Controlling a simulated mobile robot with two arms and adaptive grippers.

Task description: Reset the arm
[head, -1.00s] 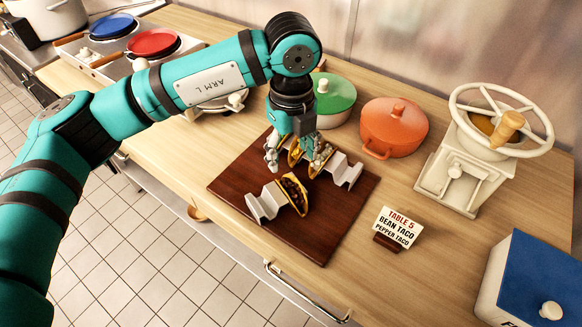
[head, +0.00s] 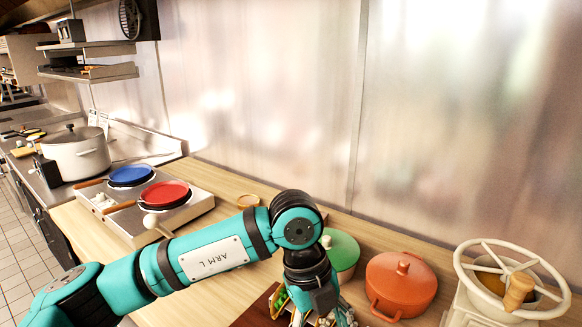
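My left arm (head: 205,255), teal with black joints, crosses the lower part of the head view from the left. Its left gripper (head: 322,317) points down over the dark wooden board (head: 258,312) at the bottom edge. Its fingers are spread apart, and the tips are cut off by the edge. A small part of a taco (head: 281,301) shows just left of the gripper. Whether the fingers touch anything is hidden. My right gripper is not in view.
A green-lidded pot (head: 344,252) stands close to the right of my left wrist, with an orange pot (head: 401,283) beyond it. A cream wheel-topped press (head: 512,282) is at far right. Red (head: 165,194) and blue (head: 131,175) pans sit on the cooker at left.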

